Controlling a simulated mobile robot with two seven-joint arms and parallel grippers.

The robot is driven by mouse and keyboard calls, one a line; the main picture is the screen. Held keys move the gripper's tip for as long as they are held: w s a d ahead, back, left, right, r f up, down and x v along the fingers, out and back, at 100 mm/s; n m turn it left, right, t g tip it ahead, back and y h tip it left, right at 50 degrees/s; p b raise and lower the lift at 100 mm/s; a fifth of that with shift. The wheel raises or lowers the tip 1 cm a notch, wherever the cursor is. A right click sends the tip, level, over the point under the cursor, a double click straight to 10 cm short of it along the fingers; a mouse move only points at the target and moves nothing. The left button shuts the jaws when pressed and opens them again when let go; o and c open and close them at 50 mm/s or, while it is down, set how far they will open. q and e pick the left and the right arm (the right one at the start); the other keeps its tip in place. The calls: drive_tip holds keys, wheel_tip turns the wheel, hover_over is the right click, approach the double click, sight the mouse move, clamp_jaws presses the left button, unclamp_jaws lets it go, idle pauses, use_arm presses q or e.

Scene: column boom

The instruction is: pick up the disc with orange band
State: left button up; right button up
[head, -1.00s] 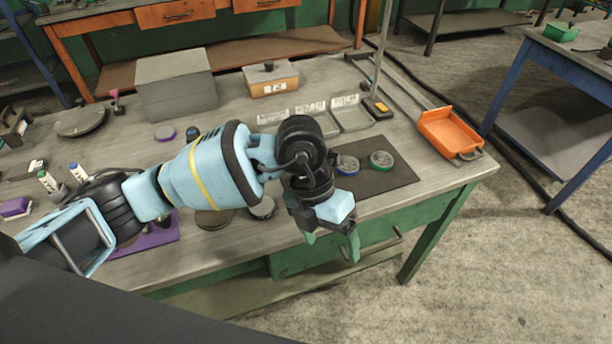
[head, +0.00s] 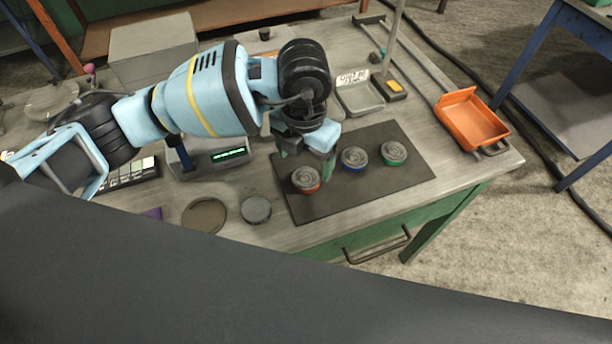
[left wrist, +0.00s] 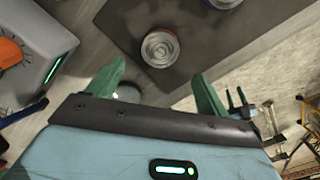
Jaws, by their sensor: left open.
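The disc with orange band (head: 305,180) lies on the dark mat (head: 392,184), near its left edge. In the left wrist view the disc (left wrist: 160,48) shows beyond and between the two green fingers. My left gripper (head: 307,166) is open and empty, with its fingers pointing down close to the disc in the head view. In the left wrist view the gripper (left wrist: 158,92) has its fingers wide apart, with the disc ahead of the tips. I cannot tell the exact gap. My right gripper is not in view.
A blue-banded disc (head: 354,158) and a green-banded disc (head: 394,153) lie to the right on the mat. Two plain discs (head: 256,210) (head: 204,215) lie left of it. A scale (head: 212,158) stands behind left. An orange tray (head: 470,122) is at the right.

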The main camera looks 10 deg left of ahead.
sight(306, 178)
use_arm(q)
drive_tip(key=shift+f, duration=0.45)
drive_tip(key=shift+w+f, duration=0.15)
drive_tip(key=shift+f, duration=0.2)
wheel_tip(306, 178, down, 5)
drive_tip(key=shift+w+r, duration=0.1)
drive_tip(key=shift+r, duration=0.1)
drive_tip(key=c, duration=1.3)
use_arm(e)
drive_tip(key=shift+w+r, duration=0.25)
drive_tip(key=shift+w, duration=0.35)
use_arm(q)
drive_tip(key=shift+r, duration=0.1)
